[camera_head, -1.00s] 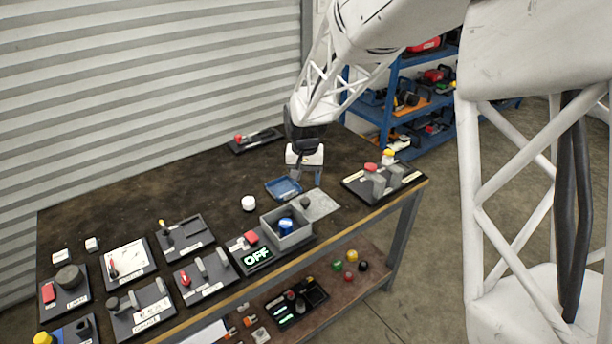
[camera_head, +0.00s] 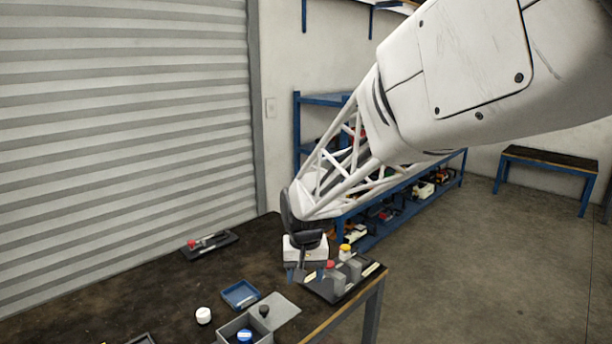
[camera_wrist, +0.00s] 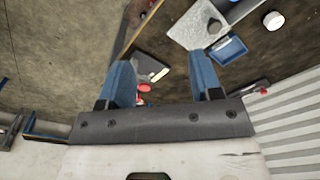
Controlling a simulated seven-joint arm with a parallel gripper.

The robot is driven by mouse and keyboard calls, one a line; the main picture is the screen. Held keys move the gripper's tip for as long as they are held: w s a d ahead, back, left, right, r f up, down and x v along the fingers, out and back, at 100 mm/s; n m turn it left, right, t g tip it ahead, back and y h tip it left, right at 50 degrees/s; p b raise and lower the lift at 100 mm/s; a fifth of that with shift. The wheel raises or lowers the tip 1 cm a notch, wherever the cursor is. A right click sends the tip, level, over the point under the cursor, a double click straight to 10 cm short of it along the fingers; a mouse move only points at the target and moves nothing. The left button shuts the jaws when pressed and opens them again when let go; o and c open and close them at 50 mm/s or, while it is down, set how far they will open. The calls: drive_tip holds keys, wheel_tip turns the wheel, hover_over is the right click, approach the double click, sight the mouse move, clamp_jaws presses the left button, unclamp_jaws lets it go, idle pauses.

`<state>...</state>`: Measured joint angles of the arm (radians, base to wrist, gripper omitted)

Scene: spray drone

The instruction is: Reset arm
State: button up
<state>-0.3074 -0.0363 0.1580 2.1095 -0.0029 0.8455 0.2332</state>
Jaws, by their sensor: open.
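My gripper (camera_head: 303,272) is at the end of my raised white arm, over the right part of the dark table (camera_head: 130,305). It appears beside and partly in front of a dark board with grey blocks (camera_head: 340,281) and red and yellow knobs. In the wrist view my gripper's two blue fingers (camera_wrist: 163,78) stand wide apart with nothing held between them. A red knob (camera_wrist: 144,88) shows below, between the fingers. I cannot tell the exact height of the fingertips above the board.
A blue tray (camera_head: 240,294), a white round cap (camera_head: 203,315) and a grey box (camera_head: 226,331) lie left of my gripper. A board with a red handle (camera_head: 212,244) is at the back. Blue shelves (camera_head: 297,130) stand behind my arm. Open floor lies right.

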drive_tip(key=s+d+r, duration=0.2)
drive_tip(key=s+d, duration=0.4)
drive_tip(key=s, duration=0.3)
drive_tip(key=s+d+r+t, duration=0.1)
drive_tip(key=s+d+r, duration=0.1)
drive_tip(key=s+d, duration=0.4)
drive_tip(key=s+d+r+m, duration=0.1)
drive_tip(key=s+d+r, duration=0.2)
drive_tip(key=s+d, duration=0.4)
drive_tip(key=s, duration=0.6)
drive_tip(key=shift+s+t, duration=0.4)
